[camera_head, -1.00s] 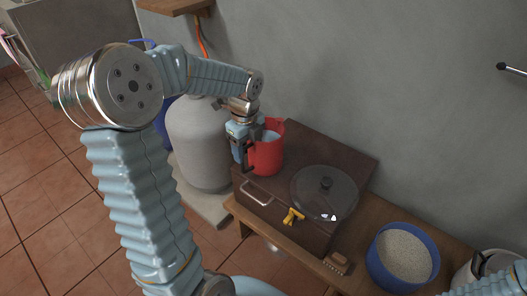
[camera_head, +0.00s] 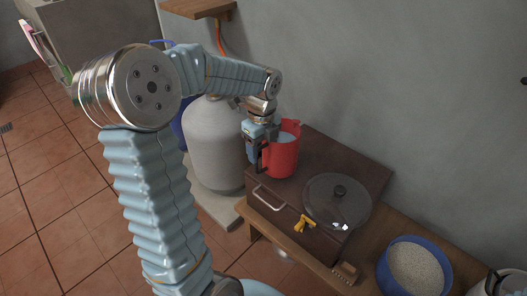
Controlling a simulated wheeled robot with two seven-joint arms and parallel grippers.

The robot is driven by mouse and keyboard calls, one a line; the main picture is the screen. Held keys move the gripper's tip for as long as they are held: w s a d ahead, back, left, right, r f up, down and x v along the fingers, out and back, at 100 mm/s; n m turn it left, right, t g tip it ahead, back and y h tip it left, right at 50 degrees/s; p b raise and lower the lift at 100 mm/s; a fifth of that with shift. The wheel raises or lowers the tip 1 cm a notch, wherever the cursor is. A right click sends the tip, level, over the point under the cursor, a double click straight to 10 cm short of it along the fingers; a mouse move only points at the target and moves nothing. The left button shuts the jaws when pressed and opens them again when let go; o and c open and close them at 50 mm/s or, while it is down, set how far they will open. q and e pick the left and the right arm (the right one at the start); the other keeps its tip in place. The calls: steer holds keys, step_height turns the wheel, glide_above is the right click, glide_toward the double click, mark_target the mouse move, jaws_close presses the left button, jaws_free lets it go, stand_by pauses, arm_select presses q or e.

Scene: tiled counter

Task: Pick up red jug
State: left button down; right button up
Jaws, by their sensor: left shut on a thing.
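The red jug (camera_head: 284,158) stands upright at the back left of a dark brown box-like unit on the wooden counter. Something pale shows inside its open top. My left gripper (camera_head: 258,158) reaches down at the jug's left side and is shut on its handle. The gripper and the handle partly hide each other. I cannot tell whether the jug's base is clear of the surface. My right gripper is not in view.
A blue bowl of grain (camera_head: 414,268) stands at lower right. A grey gas cylinder (camera_head: 215,145) stands left. A wooden shelf (camera_head: 197,8) hangs above. The wall is behind.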

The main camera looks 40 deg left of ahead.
arm_select(q)
steer(key=s+d+r, duration=0.9)
steer(key=s+r, duration=0.1)
steer(key=r, duration=0.1)
steer(key=shift+s+r, duration=0.3)
steer(key=shift+s, duration=0.1)
